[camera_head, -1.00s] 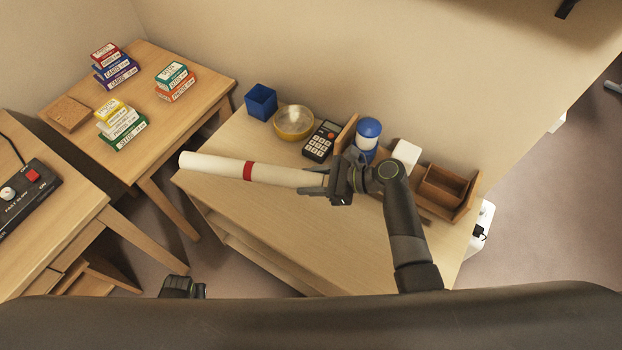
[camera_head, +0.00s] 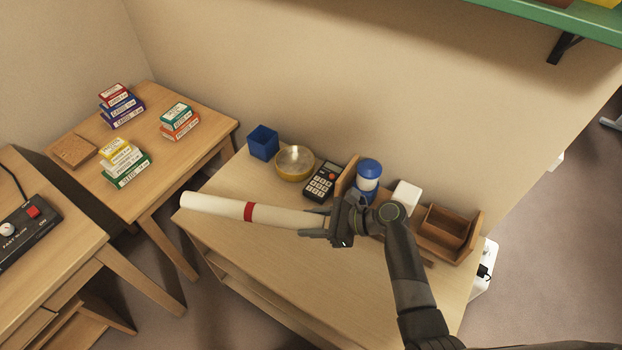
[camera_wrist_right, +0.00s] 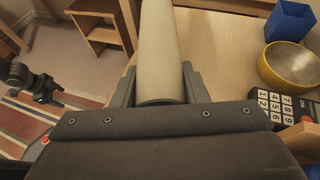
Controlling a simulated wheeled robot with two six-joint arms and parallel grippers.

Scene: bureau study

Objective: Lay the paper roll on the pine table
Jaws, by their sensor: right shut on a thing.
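The paper roll (camera_head: 222,208) is a long white tube with a red band. My right gripper (camera_head: 318,226) is shut on its right end and holds it roughly level over a light wood desk (camera_head: 290,265); its left end reaches the desk's left edge. In the right wrist view the roll (camera_wrist_right: 160,50) runs away from between the fingers. A separate light wood table (camera_head: 75,125) stands at the left, beyond a gap. I cannot tell which of these is the pine table. My left gripper (camera_wrist_right: 40,90) shows small at the left of the wrist view, its jaws unclear.
Along the desk's back are a blue cup (camera_head: 263,142), a yellow bowl (camera_head: 294,163), a calculator (camera_head: 323,181), a blue-and-white jar (camera_head: 368,178) and a wooden organizer (camera_head: 447,230).

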